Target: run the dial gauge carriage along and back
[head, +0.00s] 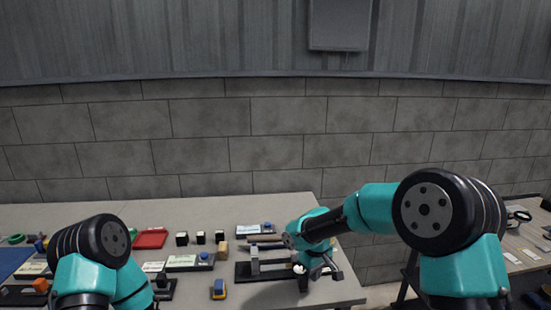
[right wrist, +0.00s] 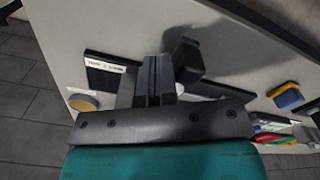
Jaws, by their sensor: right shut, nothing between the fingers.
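The black rail base (head: 243,273) lies near the right end of the table, with a grey upright block (head: 254,262) on it. A dark post with a pale round top (head: 300,269) stands towards its right end; I cannot tell for sure which part is the dial gauge carriage. My right gripper (head: 326,272) is just right of that post, low over the table. In the right wrist view its fingers (right wrist: 153,80) are shut and empty beside a black block (right wrist: 187,58).
A blue-and-yellow block (head: 219,289) lies in front of the rail. A wooden block (head: 223,248), several black cubes (head: 201,238) and a red tray (head: 150,238) are to the left. The table's right edge is close to my right gripper.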

